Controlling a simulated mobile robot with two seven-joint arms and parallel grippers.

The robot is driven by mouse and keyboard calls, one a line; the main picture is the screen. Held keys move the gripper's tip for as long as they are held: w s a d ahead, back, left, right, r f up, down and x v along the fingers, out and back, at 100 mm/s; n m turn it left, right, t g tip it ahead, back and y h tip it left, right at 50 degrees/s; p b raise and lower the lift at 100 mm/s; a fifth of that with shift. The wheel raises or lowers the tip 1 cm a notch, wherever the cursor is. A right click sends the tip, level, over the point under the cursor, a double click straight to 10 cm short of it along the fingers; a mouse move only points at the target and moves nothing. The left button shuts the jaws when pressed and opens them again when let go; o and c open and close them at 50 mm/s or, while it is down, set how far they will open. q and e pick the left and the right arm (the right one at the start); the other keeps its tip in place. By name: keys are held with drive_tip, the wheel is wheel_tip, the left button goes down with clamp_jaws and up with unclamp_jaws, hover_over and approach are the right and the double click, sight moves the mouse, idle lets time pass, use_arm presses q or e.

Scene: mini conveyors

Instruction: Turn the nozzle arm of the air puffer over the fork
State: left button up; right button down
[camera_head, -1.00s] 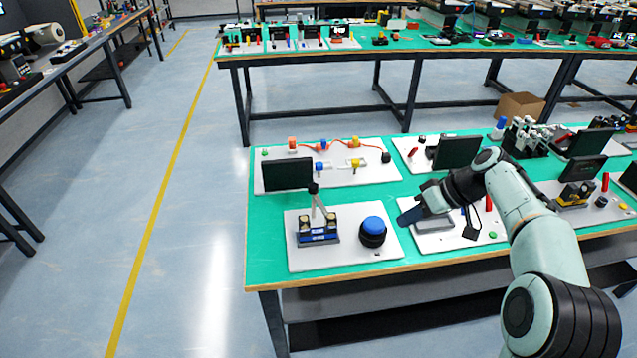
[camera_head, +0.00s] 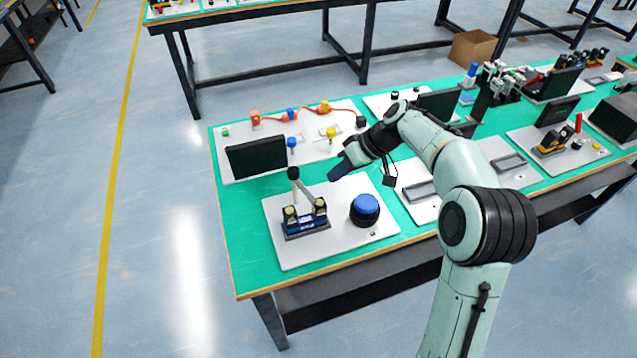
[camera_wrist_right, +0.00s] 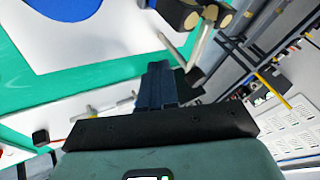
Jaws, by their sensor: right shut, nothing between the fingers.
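A small device with two round tan-faced parts on a blue and black base (camera_head: 305,222) stands on a white board in the head view. A thin grey arm (camera_head: 305,190) with a black knob at its top rises from it. I cannot tell which part is the nozzle or the fork. A big blue dome on a black base (camera_head: 365,207) sits to its right. My right gripper (camera_head: 340,172) is shut and empty, above and right of the grey arm, apart from it. In the right wrist view the shut fingers (camera_wrist_right: 157,75) point towards the device's grey rods (camera_wrist_right: 200,45). My left gripper is out of view.
A dark screen (camera_head: 257,156) stands behind the device. A white board (camera_head: 235,170) with tubing and coloured fittings lies further back. More boards and devices fill the green table to the right. The white board's front left is clear.

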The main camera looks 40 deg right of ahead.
drive_tip(key=shift+w+a+f, duration=0.2)
drive_tip(key=shift+a+f, duration=0.1)
drive_tip(key=shift+a, duration=0.55)
drive_tip(key=shift+w+a+f, duration=0.2)
drive_tip(key=shift+a+f, duration=0.05)
drive_tip(key=shift+a, duration=0.55)
drive_tip(key=shift+w+a+f, duration=0.2)
drive_tip(key=shift+a+f, duration=0.1)
drive_tip(key=shift+a, duration=0.55)
drive_tip(key=shift+s+a+b, duration=0.15)
drive_tip(key=shift+a+b, duration=0.25)
drive_tip(key=shift+a, duration=0.45)
